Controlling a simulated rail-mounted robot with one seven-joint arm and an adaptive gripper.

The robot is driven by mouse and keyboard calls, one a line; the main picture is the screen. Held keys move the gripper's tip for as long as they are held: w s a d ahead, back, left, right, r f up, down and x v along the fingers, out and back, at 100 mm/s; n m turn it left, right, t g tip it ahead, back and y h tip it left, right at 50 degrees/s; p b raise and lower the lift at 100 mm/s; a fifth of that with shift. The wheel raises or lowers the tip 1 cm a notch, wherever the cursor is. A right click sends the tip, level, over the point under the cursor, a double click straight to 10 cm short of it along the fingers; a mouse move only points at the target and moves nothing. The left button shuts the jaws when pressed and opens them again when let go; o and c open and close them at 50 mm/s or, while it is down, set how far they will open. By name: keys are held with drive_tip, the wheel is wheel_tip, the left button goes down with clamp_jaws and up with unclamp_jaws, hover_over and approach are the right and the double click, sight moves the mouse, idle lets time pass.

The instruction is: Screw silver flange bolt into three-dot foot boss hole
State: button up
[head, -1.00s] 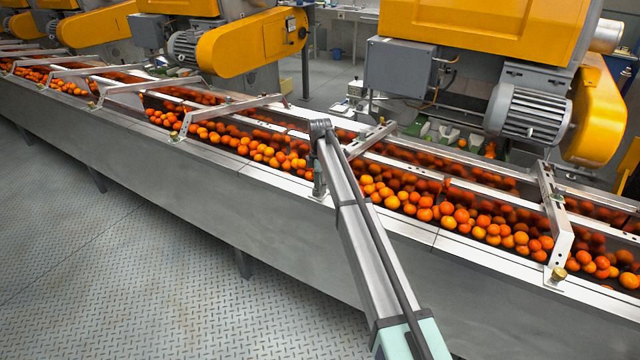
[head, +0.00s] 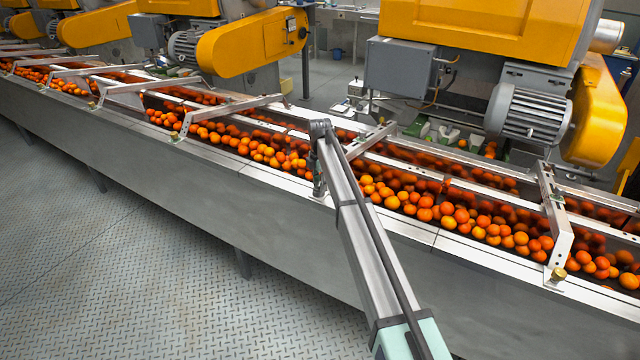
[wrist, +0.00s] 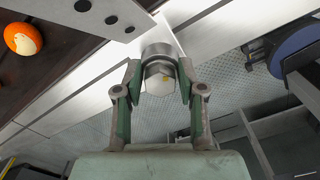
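My gripper (wrist: 158,78) points down at the near rim of the fruit trough, with its two green-padded fingers on either side of the silver flange bolt (wrist: 158,70). The fingers appear to touch the bolt's sides, so it looks shut on it. The bolt has a hexagonal head with a small yellowish mark. A pale bracket bar with three dark holes (wrist: 95,14) lies just beyond it in the wrist view. The foot boss hole is hidden beneath the bolt, and I cannot tell how deep the bolt sits. In the head view my gripper (head: 319,180) is small, and the bolt is not distinguishable.
The trough (head: 240,165) is full of oranges, one of which (wrist: 23,38) shows in the wrist view. Bracket bars cross it, with brass-coloured bolts (head: 558,274) at other feet. Yellow machines (head: 470,30) stand behind. The patterned floor (head: 130,270) in front is clear.

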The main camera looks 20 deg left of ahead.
drive_tip(key=shift+m, duration=0.8)
drive_tip(key=shift+s+d+m, duration=0.1)
drive_tip(key=shift+m, duration=0.8)
drive_tip(key=shift+m, duration=0.9)
